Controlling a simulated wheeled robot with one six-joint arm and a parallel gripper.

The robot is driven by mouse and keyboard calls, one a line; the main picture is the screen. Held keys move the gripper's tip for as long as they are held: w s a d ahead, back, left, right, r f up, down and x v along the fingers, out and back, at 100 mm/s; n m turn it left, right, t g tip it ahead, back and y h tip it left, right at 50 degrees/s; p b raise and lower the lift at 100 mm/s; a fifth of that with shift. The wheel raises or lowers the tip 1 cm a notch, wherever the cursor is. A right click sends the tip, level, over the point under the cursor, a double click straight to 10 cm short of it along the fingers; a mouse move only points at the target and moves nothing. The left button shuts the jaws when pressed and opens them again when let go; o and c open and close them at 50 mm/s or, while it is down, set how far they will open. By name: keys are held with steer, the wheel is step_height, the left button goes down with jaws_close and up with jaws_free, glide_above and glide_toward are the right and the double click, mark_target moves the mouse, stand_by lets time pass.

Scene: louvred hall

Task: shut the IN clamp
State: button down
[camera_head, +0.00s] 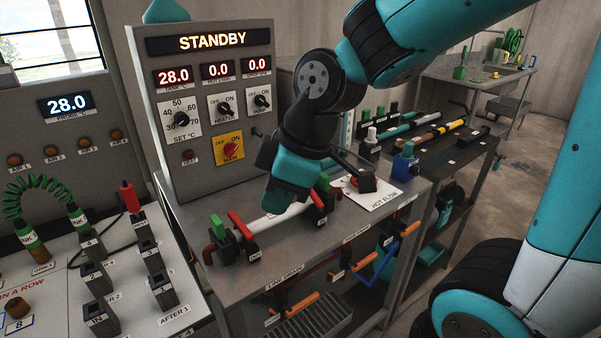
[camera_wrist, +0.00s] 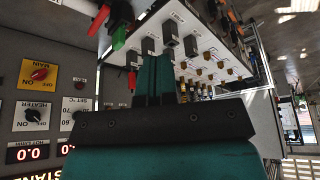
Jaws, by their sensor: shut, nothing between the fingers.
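The IN clamp (camera_head: 321,200) is the right one of two clamps on the metal bench, its red part and green block partly hidden behind my gripper. I cannot tell how far its lever is swung. The OUT clamp (camera_head: 246,240), with a red lever and a green block, is at the left end of a white tube (camera_head: 285,219). My gripper (camera_head: 270,207) is shut and empty, its teal end pointing down-left above the tube, left of the IN clamp. In the wrist view its dark fingers (camera_wrist: 155,78) are together with nothing between them.
The control cabinet (camera_head: 205,100) showing STANDBY stands behind the bench. A HOT FLOW card (camera_head: 385,199) and a blue fitting (camera_head: 405,165) are to the right. A panel with black blocks (camera_head: 152,262) is at left. Orange-handled valves (camera_head: 293,304) sit below the bench top.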

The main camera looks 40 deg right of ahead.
steer(key=w+d+n+t+h+p, duration=0.15)
steer(key=w+d+n, duration=0.3)
steer(key=d, duration=0.55)
steer(key=w+d+n+t+h+p, duration=0.1)
steer(key=w+d+n+t+h, duration=0.15)
steer(key=w+d, duration=0.5)
steer(key=shift+g, duration=0.4)
steer(key=p+x, duration=0.1)
steer(key=x, duration=0.3)
steer(key=p+x, duration=0.1)
steer(key=x, duration=0.4)
steer(key=s+d+x, duration=0.1)
steer(key=x, duration=0.3)
steer(key=shift+f+p, duration=0.4)
steer(key=shift+f, duration=0.2)
steer(key=shift+w, duration=0.1)
steer(key=shift+w+r+g+p, duration=0.1)
steer(key=shift+w+g+p, duration=0.1)
steer(key=shift+g+p, duration=0.6)
steer(key=shift+w+f+g+p, duration=0.35)
steer(key=shift+g+p, duration=0.25)
steer(key=shift+g, duration=0.2)
steer(key=shift+w+f+b, duration=0.3)
steer(key=shift+f, duration=0.15)
steer(key=shift+w+f+b, duration=0.75)
steer(key=shift+f+b, duration=0.1)
steer(key=shift+b, duration=0.3)
steer(key=shift+f, duration=0.1)
